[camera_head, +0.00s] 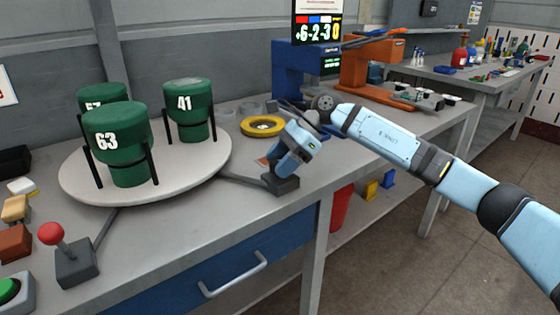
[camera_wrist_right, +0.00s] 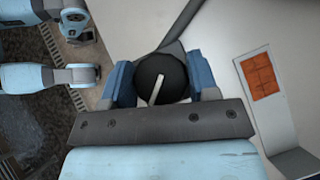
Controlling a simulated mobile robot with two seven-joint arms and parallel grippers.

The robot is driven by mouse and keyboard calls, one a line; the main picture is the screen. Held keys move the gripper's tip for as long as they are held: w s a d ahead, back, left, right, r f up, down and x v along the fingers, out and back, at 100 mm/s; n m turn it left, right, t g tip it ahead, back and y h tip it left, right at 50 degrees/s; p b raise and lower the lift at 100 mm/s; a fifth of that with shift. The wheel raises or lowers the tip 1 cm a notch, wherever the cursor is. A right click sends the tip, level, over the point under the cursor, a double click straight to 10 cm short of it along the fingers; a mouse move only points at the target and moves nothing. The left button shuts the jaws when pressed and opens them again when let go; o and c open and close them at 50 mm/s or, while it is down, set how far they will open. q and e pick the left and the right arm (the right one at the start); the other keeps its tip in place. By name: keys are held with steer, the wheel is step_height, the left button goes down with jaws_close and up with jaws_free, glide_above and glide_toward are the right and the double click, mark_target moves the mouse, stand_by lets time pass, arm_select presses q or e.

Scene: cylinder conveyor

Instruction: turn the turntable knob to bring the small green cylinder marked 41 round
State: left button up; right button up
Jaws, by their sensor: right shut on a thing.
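The green cylinder marked 41 (camera_head: 188,102) stands upright at the back right of the round white turntable (camera_head: 190,180), between black posts. Cylinder 63 (camera_head: 118,125) is at the front left. Another green one (camera_head: 92,93), its number partly covered, is behind it. My right gripper (camera_head: 285,165) reaches down over the dark knob base (camera_head: 283,187), right of the turntable, hiding the knob. In the right wrist view, its blue fingers (camera_wrist_right: 160,85) are shut on either side of the round black knob (camera_wrist_right: 153,68). A pale pointer line crosses the knob. My left gripper is not seen.
A red-topped joystick (camera_head: 68,255) and a green button (camera_head: 10,291) are at the front left. A yellow ring (camera_head: 262,126) lies behind my right gripper. Blue (camera_head: 297,75) and orange (camera_head: 370,65) machines stand further back. The table front is fairly clear.

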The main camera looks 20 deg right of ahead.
steer(key=shift+n+g+h, duration=0.3)
steer(key=shift+n+g, duration=1.2)
steer(key=shift+n, duration=0.4)
steer(key=shift+n+g+h+b, duration=0.8)
steer(key=shift+n+g, duration=0.5)
steer(key=shift+n, duration=0.7)
stand_by(4.1)
